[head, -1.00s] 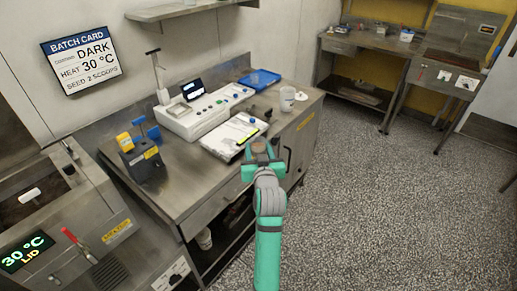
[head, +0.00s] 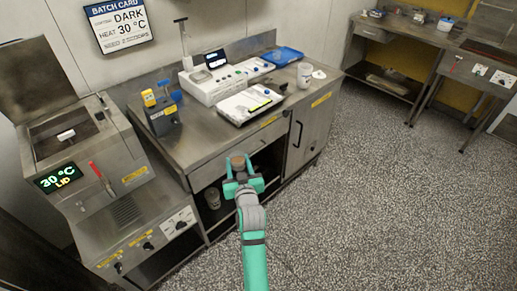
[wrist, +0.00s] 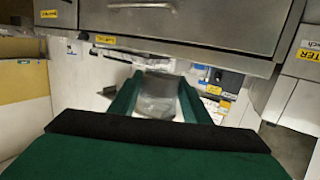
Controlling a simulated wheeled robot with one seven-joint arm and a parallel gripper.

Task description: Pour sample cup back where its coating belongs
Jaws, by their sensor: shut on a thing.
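My gripper (head: 241,183) is shut on the sample cup (head: 238,160), which shows brown at its top in the head view. The cup (wrist: 157,95) is between the fingers in the wrist view, pale and grey; its contents are not visible there. I hold it in front of the bench, apart from it. The melter (head: 120,155) stands at the left with a dark opening on top holding a white-handled thing. The batch card (head: 118,22) reads DARK, heat 30 °C, seed 2 scoops.
The steel bench (head: 195,150) carries a white instrument (head: 215,80), a clipboard (head: 250,103), a blue tray (head: 283,56) and a white tub (head: 304,75). A red-handled lever (head: 100,178) projects from the melter's front. A second station (head: 480,75) stands back right. The speckled floor is clear at right.

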